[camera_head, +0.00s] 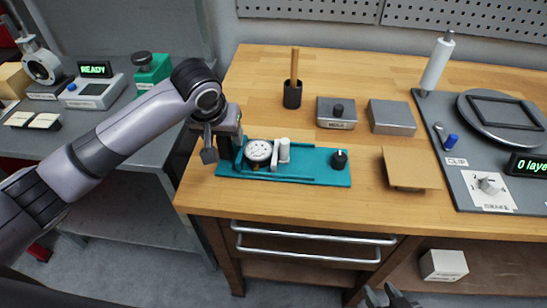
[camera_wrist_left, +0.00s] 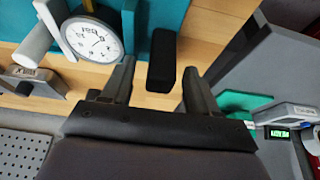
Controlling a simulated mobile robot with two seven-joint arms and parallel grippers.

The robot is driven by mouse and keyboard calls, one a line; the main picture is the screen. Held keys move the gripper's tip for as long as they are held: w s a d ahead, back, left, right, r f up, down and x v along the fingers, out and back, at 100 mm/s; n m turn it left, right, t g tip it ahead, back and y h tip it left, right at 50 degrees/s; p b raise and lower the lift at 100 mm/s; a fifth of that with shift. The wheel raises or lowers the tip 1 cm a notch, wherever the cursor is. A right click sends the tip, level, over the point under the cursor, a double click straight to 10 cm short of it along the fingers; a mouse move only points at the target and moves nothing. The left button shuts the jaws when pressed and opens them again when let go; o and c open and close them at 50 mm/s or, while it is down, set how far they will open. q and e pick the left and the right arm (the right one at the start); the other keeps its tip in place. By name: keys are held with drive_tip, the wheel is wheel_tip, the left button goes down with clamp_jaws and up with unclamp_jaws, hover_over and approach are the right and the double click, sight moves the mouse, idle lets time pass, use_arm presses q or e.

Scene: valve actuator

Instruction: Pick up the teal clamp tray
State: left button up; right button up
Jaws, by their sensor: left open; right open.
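The teal clamp tray (camera_head: 318,177) lies flat on the wooden bench near its front left edge. My left gripper (camera_head: 223,152) is open at the tray's left end. In the left wrist view a black block (camera_wrist_left: 162,60) stands between the open fingers, with a gap on each side. The tray's teal surface (camera_wrist_left: 170,18) and the dial (camera_wrist_left: 95,40) show beyond it. My right gripper (camera_head: 390,298) is open and empty at the bottom edge, below the bench front.
A grey side table (camera_head: 150,145) holds a device reading READY (camera_head: 93,90).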

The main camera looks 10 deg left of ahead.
use_arm(q)
clamp_jaws()
drive_tip(key=shift+r, duration=0.1)
drive_tip(key=shift+r, duration=0.1)
